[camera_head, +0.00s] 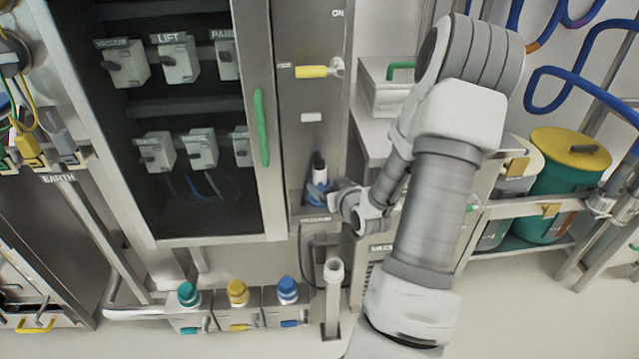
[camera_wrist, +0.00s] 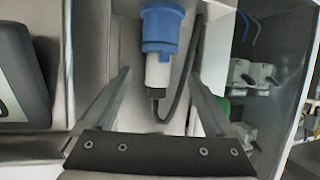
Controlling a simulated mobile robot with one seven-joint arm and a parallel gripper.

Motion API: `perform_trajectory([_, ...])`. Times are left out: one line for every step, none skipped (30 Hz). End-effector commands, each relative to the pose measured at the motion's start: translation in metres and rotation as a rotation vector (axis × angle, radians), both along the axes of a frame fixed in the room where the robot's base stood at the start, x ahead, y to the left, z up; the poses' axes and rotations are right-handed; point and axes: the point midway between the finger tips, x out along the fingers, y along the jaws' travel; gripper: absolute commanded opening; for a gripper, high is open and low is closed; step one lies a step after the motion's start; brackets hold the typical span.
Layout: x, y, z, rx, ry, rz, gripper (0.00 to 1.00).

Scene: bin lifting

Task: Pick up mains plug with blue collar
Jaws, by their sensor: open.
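The mains plug with blue collar (camera_head: 319,188) stands upright in a niche at the foot of the grey panel, its dark end up. In the wrist view the plug (camera_wrist: 160,38) shows a blue collar, a white body and a dark tip, with a black cable beside it. My gripper (camera_wrist: 160,76) is open and empty. Its two fingers reach toward the plug, one on either side, with gaps. In the head view my gripper (camera_head: 330,200) is small and partly hidden at the plug's right, so contact cannot be told there.
A cabinet with a green handle (camera_head: 261,128) and several grey switches stands to the left. A yellow handle (camera_head: 311,72) is above the plug. Green, yellow and blue capped sockets (camera_head: 237,293) line the front below. A white post (camera_head: 333,290) stands close below my gripper.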

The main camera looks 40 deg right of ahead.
Motion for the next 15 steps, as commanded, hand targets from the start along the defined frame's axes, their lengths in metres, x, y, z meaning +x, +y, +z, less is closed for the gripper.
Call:
perform_trajectory([0.007, -0.002, -0.004, -0.001, -0.001, 0.001, 0.90])
perform_trajectory([0.009, -0.003, -0.006, -0.001, 0.000, 0.001, 0.90])
perform_trajectory([0.013, -0.004, -0.007, 0.000, 0.001, 0.001, 0.90])
perform_trajectory([0.014, -0.004, -0.007, -0.001, 0.000, 0.000, 0.90])
perform_trajectory([0.016, -0.005, -0.007, -0.001, 0.000, 0.000, 0.90])
perform_trajectory([0.017, -0.005, -0.008, -0.001, 0.000, 0.000, 0.90])
perform_trajectory([0.019, -0.006, -0.009, -0.001, 0.000, 0.000, 0.90])
perform_trajectory([0.021, -0.006, -0.010, -0.001, 0.000, 0.000, 0.90])
perform_trajectory([0.025, -0.008, -0.013, -0.001, 0.000, 0.001, 0.90])
perform_trajectory([0.029, -0.009, -0.015, -0.001, -0.001, 0.001, 0.90])
perform_trajectory([0.033, -0.010, -0.018, 0.000, -0.001, 0.001, 0.90])
perform_trajectory([0.038, -0.013, -0.021, 0.000, -0.001, 0.000, 0.90])
perform_trajectory([0.042, -0.014, -0.023, 0.001, 0.000, 0.000, 0.90])
perform_trajectory([0.047, -0.015, -0.024, 0.000, -0.002, 0.000, 0.90])
perform_trajectory([0.051, -0.016, -0.025, 0.000, -0.001, 0.001, 0.90])
